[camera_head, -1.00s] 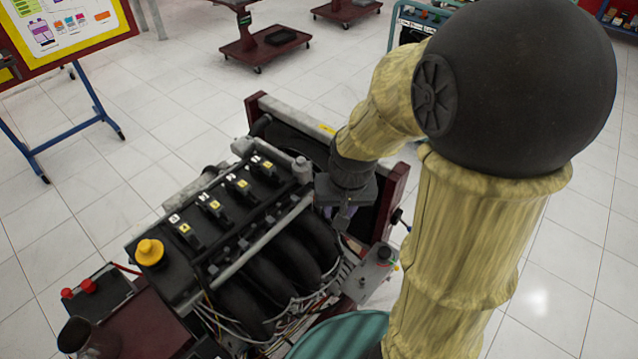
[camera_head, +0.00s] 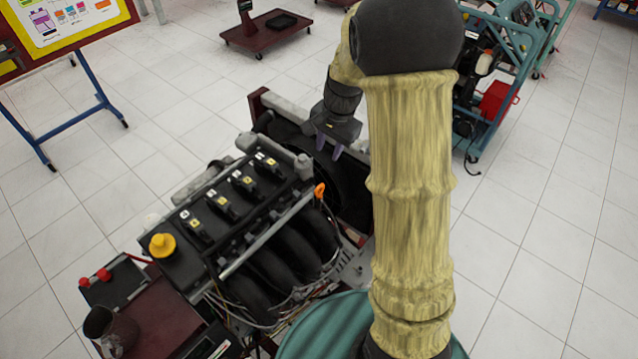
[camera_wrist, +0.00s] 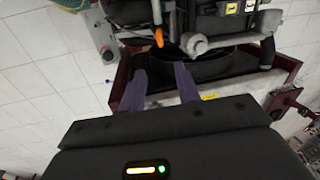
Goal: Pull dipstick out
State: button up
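The dipstick (camera_head: 319,190) shows as a small orange handle at the engine's right side, beside the black intake pipes. It also shows in the wrist view (camera_wrist: 158,38), beyond my fingertips. Its shaft is hard to make out. My gripper (camera_head: 328,150) has two purple fingers and hangs above the far right end of the engine, behind the dipstick handle in the head view. In the wrist view the fingers (camera_wrist: 160,72) are apart with nothing between them, and the orange handle is clear of them.
The engine (camera_head: 255,215) has a yellow oil cap (camera_head: 163,245) and several black coils on top. A dark red frame (camera_head: 257,103) and radiator stand at its far end. A blue-framed trainer (camera_head: 490,90) stands at right. Tiled floor is open around.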

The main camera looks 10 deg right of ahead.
aim_at(318, 187)
jog(key=f+p, duration=0.1)
jog(key=f, duration=0.4)
jog(key=w+a+f+p, duration=0.1)
jog(key=f, duration=0.4)
jog(key=w+a+f+p, duration=0.1)
jog(key=f, duration=0.5)
jog(key=shift+f, duration=0.35)
grip_shut()
